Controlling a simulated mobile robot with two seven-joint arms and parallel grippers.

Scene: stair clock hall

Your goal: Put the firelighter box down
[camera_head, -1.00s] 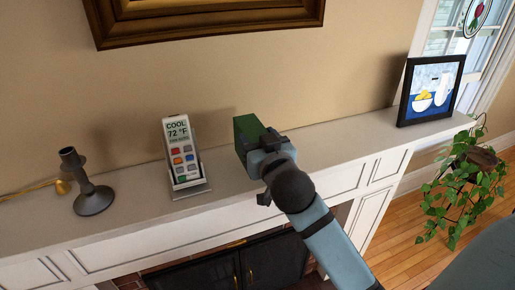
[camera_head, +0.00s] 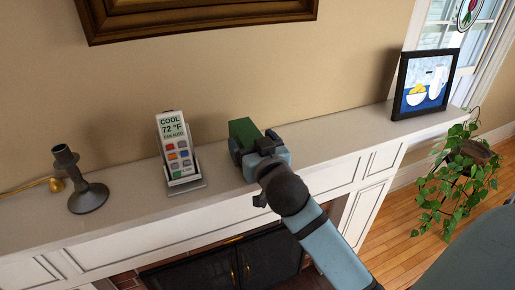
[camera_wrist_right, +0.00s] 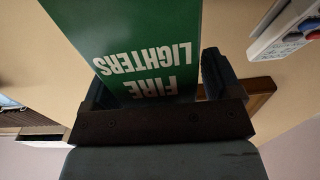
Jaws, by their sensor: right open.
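The green firelighter box (camera_head: 243,130) is on the mantel shelf (camera_head: 222,178), to the right of the remote in its stand. In the right wrist view the box (camera_wrist_right: 135,40) shows white "FIRE LIGHTERS" lettering, upside down in the picture. My right gripper (camera_head: 255,146) is open, with its fingers on either side of the box. In the wrist view a gap shows between the box and the right-hand finger. The gripper hides the lower part of the box in the head view, so its base contact is not visible. My left gripper is not in view.
A remote in a stand (camera_head: 178,152) and a dark candlestick (camera_head: 80,182) are left of the box. A framed picture (camera_head: 425,83) stands at the shelf's right end. Shelf between box and picture is clear. A leafy plant (camera_head: 455,180) is beyond the right end.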

